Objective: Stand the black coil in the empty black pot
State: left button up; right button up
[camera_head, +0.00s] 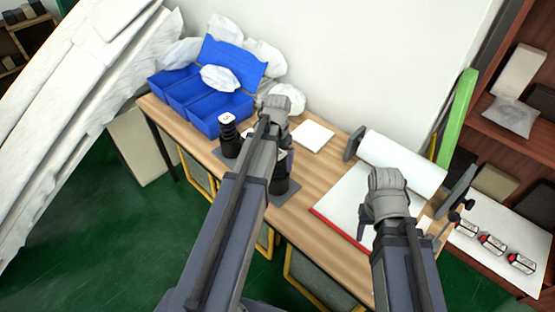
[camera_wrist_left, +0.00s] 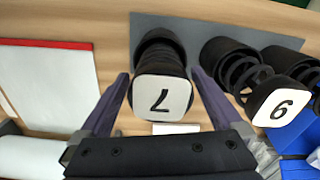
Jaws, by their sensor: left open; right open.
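The pot also shows in the head view (camera_head: 287,185), partly behind my left arm. Another black pot (camera_wrist_left: 222,52) is beside it, with dark rings near its mouth. A second capped coil (camera_wrist_left: 280,100) stands farther along, also in the head view (camera_head: 228,128). My right gripper (camera_head: 383,208) is open over the paper.
Blue bins (camera_head: 215,110) with white bags stand at the table's back left. A white roll (camera_head: 400,165) and a red-edged paper sheet (camera_head: 340,205) are on the right. A white card (camera_head: 313,136) lies near the back edge. Brown shelves (camera_head: 500,130) stand at the right.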

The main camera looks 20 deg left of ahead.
pick_arm(q)
jog(key=shift+r, duration=0.15)
notch_tip(320, 180, up, 8)
jog(key=p, duration=0.7)
jog(key=shift+f+p, duration=0.2)
jog(key=shift+p, duration=0.2)
jog(key=shift+f, duration=0.1)
dwell(0.4)
